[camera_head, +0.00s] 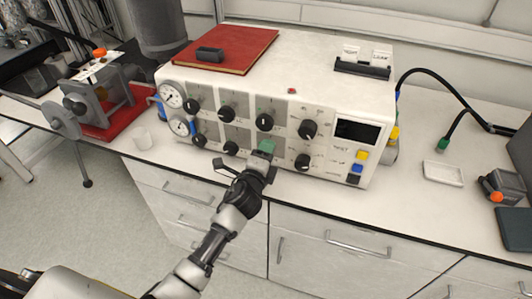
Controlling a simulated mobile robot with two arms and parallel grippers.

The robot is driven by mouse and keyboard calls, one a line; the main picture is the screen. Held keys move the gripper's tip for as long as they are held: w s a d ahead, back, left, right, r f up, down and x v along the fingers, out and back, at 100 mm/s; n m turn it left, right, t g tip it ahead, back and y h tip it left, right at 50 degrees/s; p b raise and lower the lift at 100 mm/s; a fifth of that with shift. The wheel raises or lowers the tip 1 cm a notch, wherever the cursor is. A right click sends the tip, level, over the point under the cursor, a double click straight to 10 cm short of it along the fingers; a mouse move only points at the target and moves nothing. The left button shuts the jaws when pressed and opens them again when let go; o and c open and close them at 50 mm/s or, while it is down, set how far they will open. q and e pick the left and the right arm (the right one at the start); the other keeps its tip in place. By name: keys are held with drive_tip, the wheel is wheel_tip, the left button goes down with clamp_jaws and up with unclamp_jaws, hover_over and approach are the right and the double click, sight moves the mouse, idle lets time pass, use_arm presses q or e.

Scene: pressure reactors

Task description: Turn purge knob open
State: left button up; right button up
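The white control box (330,88) stands on the bench with two rows of black knobs on its front. The upper row includes a knob on the left (193,105) and one on the right (308,129). The lower row includes a knob (231,148) and one at the right (302,161). The labels are too small to read, so I cannot tell which is the purge knob. My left gripper (246,166) is in front of the lower row, near a green patch (267,146), with its fingers spread and nothing between them. My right gripper is not in view.
Two gauges (171,95) sit at the box's left end; a display (357,132) and coloured buttons (361,155) are at its right. A red book (225,48) lies on top. A white tray (443,174) lies right.

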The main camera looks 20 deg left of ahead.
use_arm(q)
drive_tip(key=o, duration=0.4)
drive_tip(key=shift+s+a+b, duration=0.2)
drive_tip(key=shift+s+b, duration=0.4)
drive_tip(key=shift+s, duration=4.8)
drive_tip(key=s+a+f+n+g, duration=0.1)
drive_tip(key=s+f+n+g, duration=0.25)
drive_tip(key=f, duration=0.75)
drive_tip(key=s+a+f+n+g, duration=0.1)
drive_tip(key=s+f+n+g, duration=0.3)
drive_tip(key=f, duration=0.7)
drive_tip(key=s+a+f+n+g, duration=0.15)
drive_tip(key=s+f, duration=0.35)
drive_tip(key=f, duration=0.7)
drive_tip(key=s+f+n+g, duration=0.2)
drive_tip(key=s+f, duration=0.3)
drive_tip(key=s, duration=0.4)
drive_tip(key=s+a+f+n+g, duration=0.1)
drive_tip(key=s+f+n+g, duration=0.2)
drive_tip(key=s, duration=0.7)
drive_tip(key=s+a+f+n+g, duration=0.1)
drive_tip(key=s+f+n+g, duration=0.2)
drive_tip(key=s+f, duration=0.4)
drive_tip(key=shift+s+a+f+n+y, duration=0.1)
drive_tip(key=shift+s+f+n+y, duration=0.1)
drive_tip(key=shift+s, duration=0.6)
drive_tip(key=shift+s+a+f+n+y, duration=0.1)
drive_tip(key=shift+s+f, duration=0.05)
drive_tip(key=shift+s, duration=0.65)
